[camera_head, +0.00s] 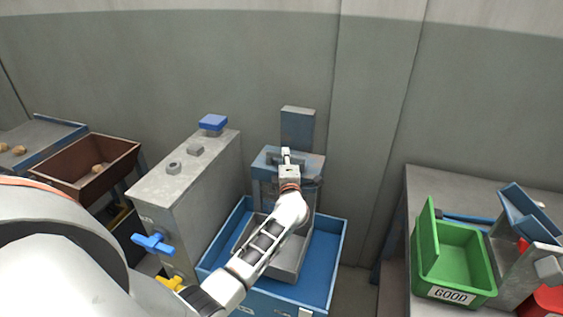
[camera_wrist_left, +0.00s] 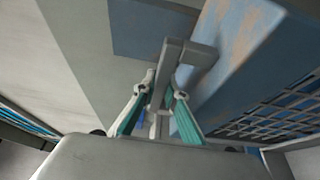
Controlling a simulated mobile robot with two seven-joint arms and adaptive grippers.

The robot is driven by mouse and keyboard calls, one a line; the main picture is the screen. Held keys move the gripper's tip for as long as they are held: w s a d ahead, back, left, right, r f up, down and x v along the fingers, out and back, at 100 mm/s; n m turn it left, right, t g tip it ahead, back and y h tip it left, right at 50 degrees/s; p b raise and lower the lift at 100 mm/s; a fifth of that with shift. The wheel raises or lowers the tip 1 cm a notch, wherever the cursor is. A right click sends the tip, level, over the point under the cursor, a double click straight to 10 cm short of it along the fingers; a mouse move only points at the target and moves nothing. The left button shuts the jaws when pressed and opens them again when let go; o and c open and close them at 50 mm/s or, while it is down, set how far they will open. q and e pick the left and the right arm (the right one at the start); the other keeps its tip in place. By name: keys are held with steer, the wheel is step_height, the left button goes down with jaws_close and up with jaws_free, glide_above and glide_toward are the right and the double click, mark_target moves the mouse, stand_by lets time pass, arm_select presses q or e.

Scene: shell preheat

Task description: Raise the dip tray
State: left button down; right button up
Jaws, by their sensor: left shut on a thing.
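The grey metal dip tray (camera_head: 290,262) sits low inside the blue open tank (camera_head: 336,250), partly hidden behind my left arm. A worn blue lift post (camera_head: 297,128) stands at the back of the tank. My left gripper (camera_head: 287,163) is in front of this post, above the tray. In the left wrist view my gripper (camera_wrist_left: 165,92) is shut on a grey bar-shaped handle (camera_wrist_left: 173,65) beside the worn blue post (camera_wrist_left: 235,50). A wire mesh (camera_wrist_left: 270,115) shows at the right of that view. My right gripper is not in view.
A tall grey cabinet (camera_head: 190,175) with a blue valve handle (camera_head: 154,243) stands left of the tank. A brown bin (camera_head: 90,170) is farther left. A table with a green GOOD bin (camera_head: 455,260) stands right. The wall is close behind.

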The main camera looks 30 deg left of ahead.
arm_select(q)
steer(key=shift+r+p, duration=0.4)
steer(key=shift+r, duration=0.4)
steer(key=shift+w+r, duration=0.1)
steer(key=c, duration=2)
jaws_free()
steer(key=shift+c, duration=0.2)
steer(key=shift+d+f, duration=0.1)
steer(key=shift+f, duration=0.1)
steer(key=shift+s+d, duration=0.2)
steer(key=shift+s, duration=0.15)
steer(key=v, duration=1.1)
